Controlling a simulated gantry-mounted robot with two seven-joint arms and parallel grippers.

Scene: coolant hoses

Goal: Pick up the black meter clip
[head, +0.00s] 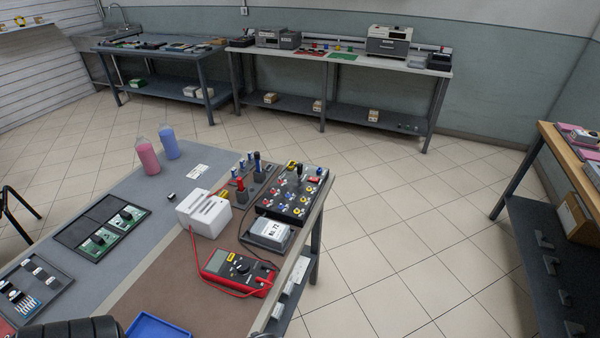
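A red and dark grey multimeter (238,270) lies on the near workbench, with a red lead and a dark lead coming from it. The dark lead runs up past the white box toward a grey holder (259,178). Upright in the holder are a red-topped piece (240,185) and a blue-topped piece (257,163). I cannot make out for sure which piece is the black meter clip at this size. Neither of my grippers shows in the head view.
A white slotted box (204,212), a labelled grey box (268,234) and a black terminal panel (292,193) crowd around the meter. Pink (147,157) and blue (169,142) bottles stand farther back. A blue tray (158,327) sits at the front. The bench's right edge is close.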

